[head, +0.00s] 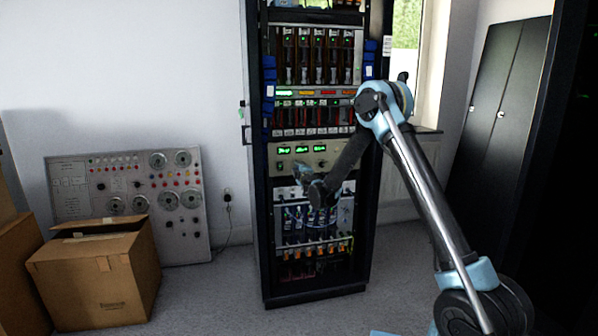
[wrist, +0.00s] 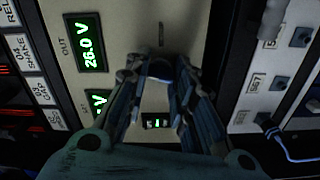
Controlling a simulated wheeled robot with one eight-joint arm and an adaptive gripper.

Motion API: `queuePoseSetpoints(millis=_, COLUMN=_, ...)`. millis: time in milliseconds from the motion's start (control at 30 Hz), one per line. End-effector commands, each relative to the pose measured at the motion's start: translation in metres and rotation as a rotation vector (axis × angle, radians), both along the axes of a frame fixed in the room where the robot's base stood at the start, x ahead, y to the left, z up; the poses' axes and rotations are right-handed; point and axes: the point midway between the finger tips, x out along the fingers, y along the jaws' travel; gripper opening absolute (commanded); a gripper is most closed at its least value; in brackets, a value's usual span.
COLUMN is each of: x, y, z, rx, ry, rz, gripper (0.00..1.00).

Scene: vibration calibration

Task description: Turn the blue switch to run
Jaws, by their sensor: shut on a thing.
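The blue switch (wrist: 159,71) is a small dark bluish knob on a beige panel (wrist: 140,25) in the wrist view. My gripper (wrist: 160,78) is at the panel with its two fingers shut on the knob, one on each side. The fingers cover most of it, so its pointer angle and labels cannot be read. A faint vertical mark shows on the panel just above it. In the head view my gripper (head: 299,171) reaches the beige panel (head: 273,160) in the rack and hides the switch.
Green displays (wrist: 90,42) sit beside the gripper, one reading 26.0 V. Other small blue knobs (wrist: 300,37) and a blue cable (wrist: 283,140) are on the neighbouring panel. The black rack (head: 262,215) stands upright. A cardboard box (head: 110,280) and a grey instrument panel (head: 190,235) are left.

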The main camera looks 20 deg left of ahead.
Motion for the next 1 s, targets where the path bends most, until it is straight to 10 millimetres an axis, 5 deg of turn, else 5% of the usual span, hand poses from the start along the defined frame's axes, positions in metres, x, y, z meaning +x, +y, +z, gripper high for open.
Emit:
queuePoseSetpoints(millis=400, x=-0.0023, y=0.0016, z=-0.002, rx=-0.173, ry=-0.106, rz=0.004, gripper=0.0)
queuePoseSetpoints(millis=1000, x=-0.0031, y=0.0024, z=-0.0024, rx=-0.202, ry=-0.124, rz=0.006, gripper=0.0)
